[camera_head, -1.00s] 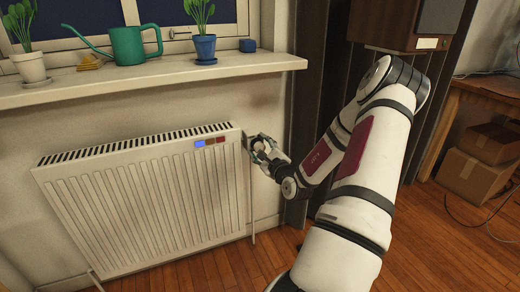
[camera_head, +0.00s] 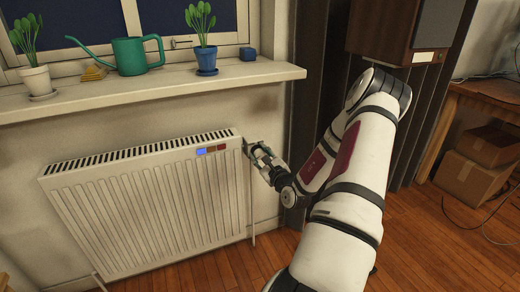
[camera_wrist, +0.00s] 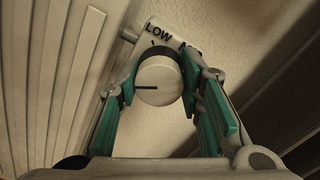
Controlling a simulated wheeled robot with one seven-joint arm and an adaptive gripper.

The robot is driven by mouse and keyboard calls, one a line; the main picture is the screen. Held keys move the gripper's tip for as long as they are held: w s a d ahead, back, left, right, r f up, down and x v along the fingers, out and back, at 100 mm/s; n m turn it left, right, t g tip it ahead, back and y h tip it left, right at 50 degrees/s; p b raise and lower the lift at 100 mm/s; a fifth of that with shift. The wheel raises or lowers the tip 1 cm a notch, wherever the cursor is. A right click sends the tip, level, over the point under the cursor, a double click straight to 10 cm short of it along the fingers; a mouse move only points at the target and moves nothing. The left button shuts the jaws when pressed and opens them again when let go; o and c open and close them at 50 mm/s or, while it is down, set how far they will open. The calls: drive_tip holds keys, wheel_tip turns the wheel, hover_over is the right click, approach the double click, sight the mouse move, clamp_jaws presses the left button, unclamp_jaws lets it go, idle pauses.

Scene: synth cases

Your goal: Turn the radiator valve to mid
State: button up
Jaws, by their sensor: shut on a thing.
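The radiator valve's round white knob (camera_wrist: 160,82) sits between the green-padded fingers of my gripper (camera_wrist: 160,75) in the wrist view. My gripper is shut on the knob, one finger on each side. A black line on the knob's face points left in that view. In the head view, my gripper (camera_head: 256,153) is at the radiator's upper right corner, where the knob is hard to make out.
The white ribbed radiator (camera_head: 150,205) stands left of my gripper, with a blue, brown and red indicator strip (camera_head: 212,149) on it; blue looks brightest. Above is a windowsill (camera_head: 150,92) with plants and a green watering can (camera_head: 130,56). A dark curtain (camera_head: 318,90) hangs right.

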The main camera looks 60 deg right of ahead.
drive_tip(key=m+p, duration=0.4)
drive_tip(key=shift+r+m+p, duration=0.1)
drive_tip(key=shift+m+p, duration=0.2)
drive_tip(key=shift+m, duration=0.1)
drive_tip(key=m+p, duration=0.3)
drive_tip(key=shift+m, duration=0.4)
drive_tip(key=m+p, duration=0.3)
drive_tip(key=m, duration=0.1)
drive_tip(key=shift+m+h, duration=0.3)
drive_tip(key=m+p, duration=0.2)
drive_tip(key=m, duration=0.1)
drive_tip(key=shift+m, duration=0.4)
drive_tip(key=m+p, duration=0.1)
drive_tip(key=m, duration=0.1)
drive_tip(key=m+p, duration=0.1)
drive_tip(key=m, duration=0.1)
drive_tip(key=shift+m+g+h, duration=0.3)
drive_tip(key=shift+m, duration=0.1)
drive_tip(key=m+p, duration=0.1)
drive_tip(key=m, duration=0.2)
drive_tip(key=shift+m, duration=0.4)
drive_tip(key=m+p, duration=0.1)
drive_tip(key=m, duration=0.3)
drive_tip(key=shift+a+p, duration=0.1)
drive_tip(key=shift+p, duration=0.25)
drive_tip(key=shift+m+p, duration=0.3)
drive_tip(key=shift+m, duration=1.6)
